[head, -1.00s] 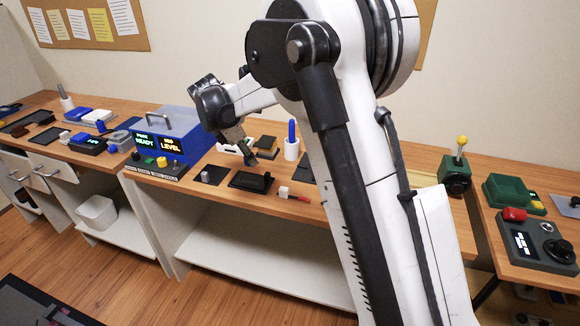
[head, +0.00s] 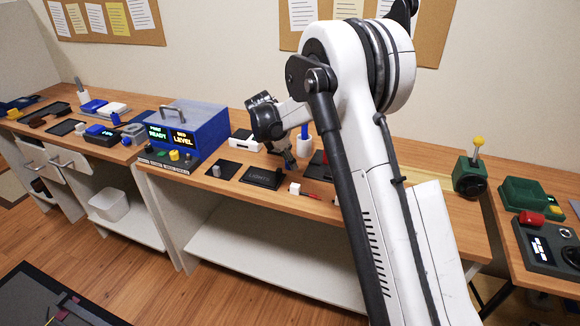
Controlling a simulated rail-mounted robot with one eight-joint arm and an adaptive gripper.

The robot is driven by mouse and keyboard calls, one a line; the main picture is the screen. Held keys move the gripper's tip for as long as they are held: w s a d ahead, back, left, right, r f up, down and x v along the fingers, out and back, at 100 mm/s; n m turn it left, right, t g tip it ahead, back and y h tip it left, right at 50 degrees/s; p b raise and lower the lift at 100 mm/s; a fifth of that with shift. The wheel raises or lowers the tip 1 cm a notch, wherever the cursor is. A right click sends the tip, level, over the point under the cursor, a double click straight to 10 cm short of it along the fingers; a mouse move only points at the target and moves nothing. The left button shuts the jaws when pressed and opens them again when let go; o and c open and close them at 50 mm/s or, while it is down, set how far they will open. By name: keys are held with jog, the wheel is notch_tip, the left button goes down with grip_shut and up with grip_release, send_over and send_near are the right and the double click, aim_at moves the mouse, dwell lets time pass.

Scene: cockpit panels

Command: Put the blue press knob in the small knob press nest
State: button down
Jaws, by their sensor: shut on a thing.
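My gripper (head: 289,162) is low over the middle bench, pointing down, just right of and behind a black tray with faint lettering (head: 258,178). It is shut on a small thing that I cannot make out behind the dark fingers. I cannot pick out the blue press knob for certain. A small blue knob (head: 115,119) shows on the left bench, and a blue upright piece (head: 304,131) stands in a white holder behind my gripper. I cannot tell which fixture is the small knob press nest. A black pad (head: 227,170) with a grey cylinder lies left of the tray.
A blue box with displays (head: 190,130) stands left of the tray. A red and white piece (head: 300,189) lies near the front edge. A dark and red item (head: 318,160) is partly hidden by my arm. A green lever box (head: 470,177) stands to the right.

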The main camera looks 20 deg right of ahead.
jog(key=shift+f, duration=0.9)
jog(key=shift+f, duration=0.2)
jog(key=c, duration=1.4)
grip_release()
jog(key=shift+r, duration=0.1)
